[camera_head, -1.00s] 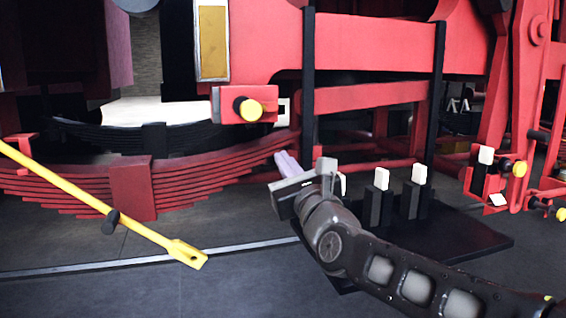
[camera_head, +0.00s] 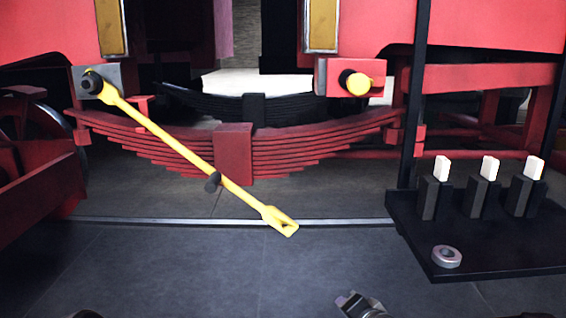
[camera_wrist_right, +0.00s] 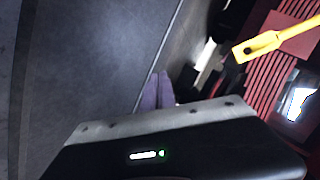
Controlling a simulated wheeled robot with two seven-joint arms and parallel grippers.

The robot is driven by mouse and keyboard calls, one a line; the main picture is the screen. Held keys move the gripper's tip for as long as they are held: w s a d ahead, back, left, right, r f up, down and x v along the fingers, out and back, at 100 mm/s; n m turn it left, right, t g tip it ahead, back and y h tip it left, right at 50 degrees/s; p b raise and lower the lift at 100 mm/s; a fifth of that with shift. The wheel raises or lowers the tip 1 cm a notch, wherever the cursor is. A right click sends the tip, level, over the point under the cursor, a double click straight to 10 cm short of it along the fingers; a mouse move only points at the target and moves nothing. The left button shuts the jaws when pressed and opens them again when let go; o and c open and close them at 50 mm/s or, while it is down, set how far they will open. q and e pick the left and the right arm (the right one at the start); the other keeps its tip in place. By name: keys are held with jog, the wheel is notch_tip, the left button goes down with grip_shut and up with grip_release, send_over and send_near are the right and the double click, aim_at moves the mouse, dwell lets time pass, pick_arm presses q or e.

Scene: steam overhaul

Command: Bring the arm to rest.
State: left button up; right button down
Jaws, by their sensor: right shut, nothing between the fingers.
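My right gripper (camera_head: 350,302) shows only in part at the bottom edge of the head view, low over the dark floor. It is apart from the tray and from the yellow bar. In the right wrist view its lilac fingers (camera_wrist_right: 157,90) are shut together with nothing between them. Most of the right arm is out of the head view. My left gripper is not in view; a small dark shape at the bottom left edge is too cut off to tell.
A yellow bar (camera_head: 180,150) slants down from a dark peg before the red leaf spring (camera_head: 234,155). A black tray (camera_head: 410,235) at right carries upright blocks with white tops (camera_head: 489,168) and a metal ring (camera_head: 446,257). Floor (camera_head: 200,270) in the middle is clear.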

jog(key=s+a+f+n+g, duration=0.25)
jog(key=s+f, duration=0.35)
jog(key=f, duration=0.4)
jog(key=s+a+f+n+g, duration=0.1)
jog(key=s+f+n+g, duration=0.2)
jog(key=s+f, duration=0.45)
jog(key=s+a+f+n+g+y, duration=0.1)
jog(key=s+a+f+g, duration=0.15)
jog(key=s+f, duration=0.7)
jog(key=s+a+f+n+g, duration=0.1)
jog(key=s+f+g, duration=0.3)
jog(key=s+f, duration=0.55)
notch_tip(320, 180, up, 22)
jog(key=p, duration=1.9)
jog(key=shift+s+a+t+p, duration=0.15)
jog(key=shift+s+t+p, duration=0.15)
jog(key=shift+t, duration=0.1)
jog(key=shift+m, duration=0.25)
